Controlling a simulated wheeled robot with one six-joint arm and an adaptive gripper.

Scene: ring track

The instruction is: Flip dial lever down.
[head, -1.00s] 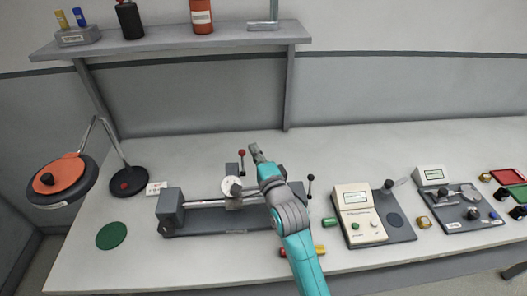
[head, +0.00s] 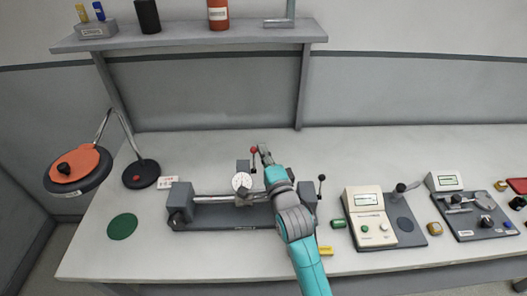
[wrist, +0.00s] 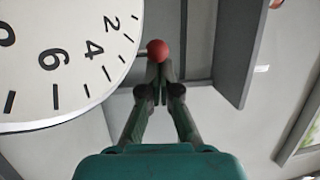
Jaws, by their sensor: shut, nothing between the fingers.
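The dial lever has a red ball knob (head: 254,150) on a thin dark rod, standing up beside the white dial gauge (head: 241,182). The gauge sits on the dark bench fixture (head: 225,222) with a horizontal bar. My gripper (head: 264,150) is shut and empty, just right of the red knob in the head view. In the wrist view the red knob (wrist: 157,50) shows right at the tips of my shut gripper (wrist: 159,68), with the dial face (wrist: 60,55) at left. I cannot tell whether the tips touch the knob.
A second lever with a black knob (head: 321,178) stands at the fixture's right end. A beige instrument (head: 368,215), a green cylinder (head: 338,224) and a yellow block (head: 325,250) lie right of my arm. A shelf (head: 190,38) hangs above. The table behind the fixture is clear.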

